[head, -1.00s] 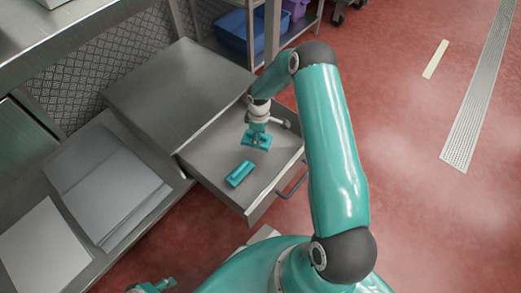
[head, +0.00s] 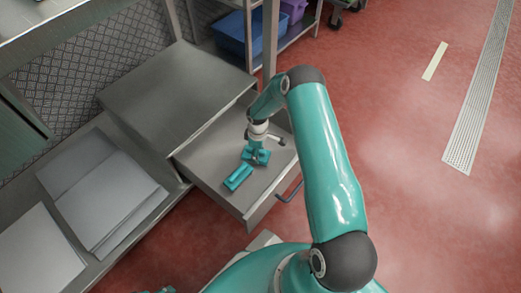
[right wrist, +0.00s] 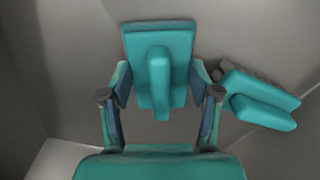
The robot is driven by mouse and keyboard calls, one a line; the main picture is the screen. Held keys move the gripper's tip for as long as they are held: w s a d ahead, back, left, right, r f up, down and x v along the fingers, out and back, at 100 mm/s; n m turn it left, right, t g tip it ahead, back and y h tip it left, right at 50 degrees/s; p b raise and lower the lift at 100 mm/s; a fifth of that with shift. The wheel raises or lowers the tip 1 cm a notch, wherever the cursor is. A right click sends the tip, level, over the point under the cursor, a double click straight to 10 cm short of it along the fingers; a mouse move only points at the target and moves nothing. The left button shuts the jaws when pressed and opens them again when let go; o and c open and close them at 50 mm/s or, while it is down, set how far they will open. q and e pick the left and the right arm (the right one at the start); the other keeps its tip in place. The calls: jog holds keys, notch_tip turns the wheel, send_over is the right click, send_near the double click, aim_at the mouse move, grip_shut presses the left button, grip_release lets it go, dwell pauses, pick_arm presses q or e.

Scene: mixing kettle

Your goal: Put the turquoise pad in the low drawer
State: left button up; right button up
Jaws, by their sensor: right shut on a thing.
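A turquoise pad with a raised ridge (right wrist: 160,65) is between the fingers of my right gripper (right wrist: 160,95), which is shut on it. In the head view this pad (head: 263,157) is low inside the open drawer (head: 213,193), close to its floor; I cannot tell whether it touches. A second turquoise pad (head: 238,178) lies on the drawer floor beside it, and it also shows at the right in the right wrist view (right wrist: 260,98). My left gripper (head: 160,290) barely shows at the bottom edge of the head view, its fingers unclear.
Grey sheets (head: 105,200) rest on a shelf at the left. A blue bin (head: 238,32) stands on a rack at the back. Open red floor lies at the right.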

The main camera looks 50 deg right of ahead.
jog(key=o, duration=1.3)
jog(key=shift+r, duration=0.3)
notch_tip(320, 180, up, 12)
jog(key=p, duration=0.4)
jog(key=shift+f+p, duration=0.25)
jog(key=shift+p, duration=0.1)
